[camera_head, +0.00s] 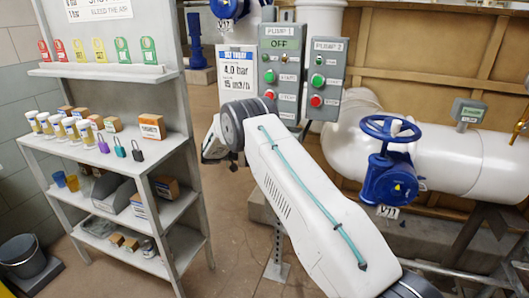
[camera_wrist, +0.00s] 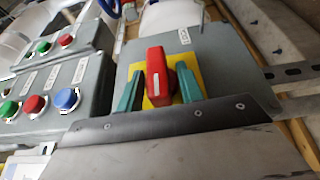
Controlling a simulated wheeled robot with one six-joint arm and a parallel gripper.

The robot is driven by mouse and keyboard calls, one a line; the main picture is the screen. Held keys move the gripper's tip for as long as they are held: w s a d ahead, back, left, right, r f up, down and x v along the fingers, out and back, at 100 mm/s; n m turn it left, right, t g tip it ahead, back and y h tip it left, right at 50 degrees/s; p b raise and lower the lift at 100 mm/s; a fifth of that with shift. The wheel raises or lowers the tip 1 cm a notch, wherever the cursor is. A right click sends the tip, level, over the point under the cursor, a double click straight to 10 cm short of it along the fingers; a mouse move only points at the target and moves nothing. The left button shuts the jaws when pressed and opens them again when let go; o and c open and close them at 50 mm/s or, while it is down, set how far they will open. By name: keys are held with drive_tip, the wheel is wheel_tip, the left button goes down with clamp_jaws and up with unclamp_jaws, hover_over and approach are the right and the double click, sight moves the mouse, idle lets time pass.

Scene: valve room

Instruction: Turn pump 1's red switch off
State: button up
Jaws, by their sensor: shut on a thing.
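The red switch (camera_wrist: 157,66) sits on a yellow plate (camera_wrist: 190,68) on a grey box (camera_wrist: 215,55) in the wrist view. My gripper (camera_wrist: 160,88) has a teal finger on each side of the red handle and is shut on it. The label above the handle is too blurred to read. The red switch does not show in the head view; my arm and gripper cover that area.
The pump 2 panel (camera_head: 325,72) stands to the right of pump 1's. A blue valve wheel (camera_head: 391,128) sits on the white pipe (camera_head: 455,160). A shelf rack (camera_head: 115,72) with tags, padlocks and boxes stands at left.

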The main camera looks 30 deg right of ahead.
drive_tip(key=o, duration=0.6)
drive_tip(key=v, duration=0.7)
drive_tip(key=shift+w+a, duration=0.2)
drive_tip(key=shift+a, duration=0.15)
